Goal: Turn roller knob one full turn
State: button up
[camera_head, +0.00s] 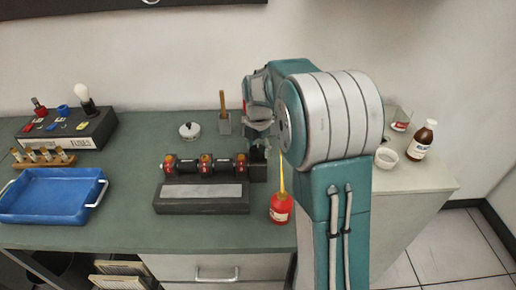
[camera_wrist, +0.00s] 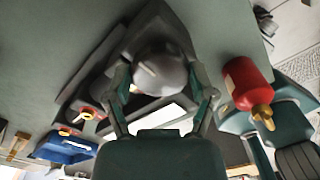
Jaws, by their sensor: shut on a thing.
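The roller device (camera_head: 202,205) sits on the green bench, with a dark roller carrying several red and brass rings. A black end block (camera_head: 258,172) stands at its right end. In the wrist view the grey round roller knob (camera_wrist: 158,72) has a pale line mark, tilted in the picture. My gripper (camera_wrist: 160,84) has one finger on each side of the knob and is shut on it. In the head view my gripper (camera_head: 262,142) is by the right end of the roller, and the knob is mostly hidden there.
A red oil can (camera_head: 280,209) with a yellow spout stands close right of the device, near my arm. A blue tray (camera_head: 45,196) and a dark switch box (camera_head: 65,130) are at left. A small round white-lidded pot (camera_head: 189,131) and an upright tool holder (camera_head: 224,125) stand behind the roller.

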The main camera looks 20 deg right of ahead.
jog(key=shift+a+f+m, duration=0.1)
jog(key=shift+a+m, duration=0.05)
jog(key=shift+m, duration=0.25)
